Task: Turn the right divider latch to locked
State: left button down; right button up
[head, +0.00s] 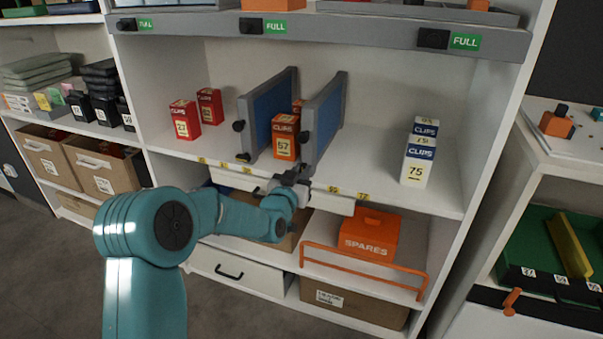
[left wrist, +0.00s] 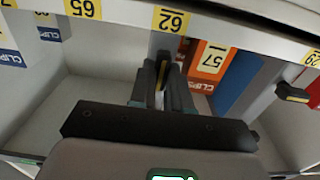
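The right blue-grey divider (head: 322,120) stands upright on the middle shelf, right of the orange CLIPS 57 box (head: 285,137). A dark knob (head: 303,137) sits on its front edge. My left gripper (head: 299,177) is at the shelf's front edge, at the foot of this divider, and hides its latch in the head view. In the left wrist view, the right divider latch (left wrist: 162,73), black with a yellow stripe, runs up-down in the picture between my close-set fingers (left wrist: 162,95). My fingers appear shut on it. My right gripper is not in view.
The left divider (head: 268,115) has its own latch (head: 243,157); in the left wrist view this latch (left wrist: 293,93) lies crosswise. White-blue CLIPS boxes (head: 418,160) stand to the right. Below are an orange SPARES box (head: 368,235) and an orange rail (head: 365,266).

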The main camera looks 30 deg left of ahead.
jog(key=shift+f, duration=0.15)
pick_arm(q)
jog(key=m+b, duration=0.3)
jog(key=m, duration=0.6)
jog(key=m+b, duration=0.3)
jog(key=m, duration=0.5)
jog(key=shift+d+f+m+b, duration=0.2)
jog(key=shift+m+b, duration=0.2)
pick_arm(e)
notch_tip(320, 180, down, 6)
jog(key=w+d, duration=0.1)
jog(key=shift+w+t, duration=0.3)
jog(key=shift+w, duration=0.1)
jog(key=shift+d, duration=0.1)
pick_arm(q)
jog(key=c, duration=1.1)
grip_release()
